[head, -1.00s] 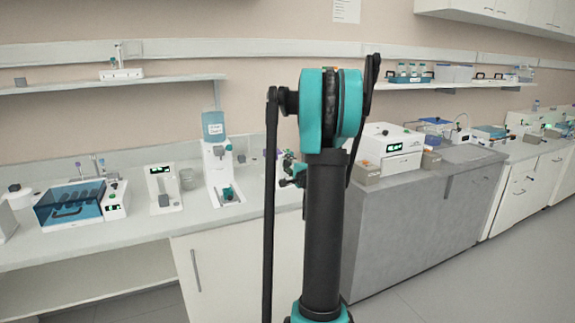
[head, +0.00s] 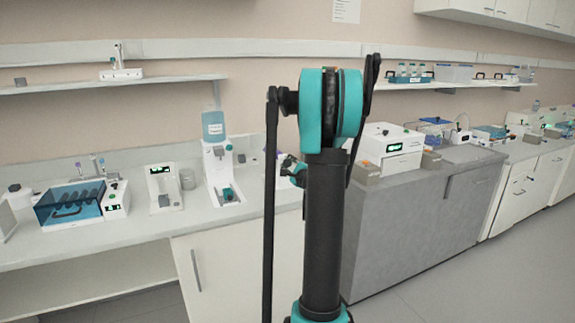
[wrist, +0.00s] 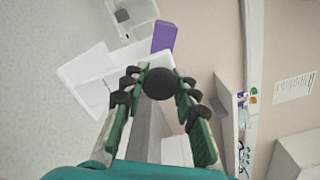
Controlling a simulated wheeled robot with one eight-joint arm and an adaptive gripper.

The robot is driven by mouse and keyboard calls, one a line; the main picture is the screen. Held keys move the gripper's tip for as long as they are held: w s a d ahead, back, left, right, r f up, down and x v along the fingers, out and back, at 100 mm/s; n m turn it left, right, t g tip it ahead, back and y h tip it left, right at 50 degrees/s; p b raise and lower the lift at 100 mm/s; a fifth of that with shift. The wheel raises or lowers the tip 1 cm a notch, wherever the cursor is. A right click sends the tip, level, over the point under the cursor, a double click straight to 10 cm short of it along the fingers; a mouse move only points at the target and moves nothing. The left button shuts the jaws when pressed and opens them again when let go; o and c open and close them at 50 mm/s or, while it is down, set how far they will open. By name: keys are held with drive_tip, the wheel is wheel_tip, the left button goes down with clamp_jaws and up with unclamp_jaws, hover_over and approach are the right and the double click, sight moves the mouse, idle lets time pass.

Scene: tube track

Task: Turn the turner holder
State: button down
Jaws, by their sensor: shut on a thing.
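In the wrist view a round dark knob (wrist: 158,84), which I take to be the turner holder, sits between the fingertips of my gripper (wrist: 160,88). The green fingers with black pads are closed in on it from both sides. In the head view my gripper (head: 292,170) shows only partly, just left of my upright arm, above the bench. The knob cannot be made out there, as my arm blocks the view.
A purple block (wrist: 164,37) and white equipment (wrist: 88,75) are close to the gripper in the wrist view. In the head view, a dispenser with a blue bottle (head: 213,126) stands left of my arm, and a white instrument (head: 392,148) stands to the right.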

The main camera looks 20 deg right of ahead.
drive_tip(key=shift+m, duration=2.9)
drive_tip(key=c, duration=1.1)
unclamp_jaws()
drive_tip(key=shift+c, duration=0.2)
drive_tip(key=s, duration=1.2)
drive_tip(key=shift+d, duration=0.2)
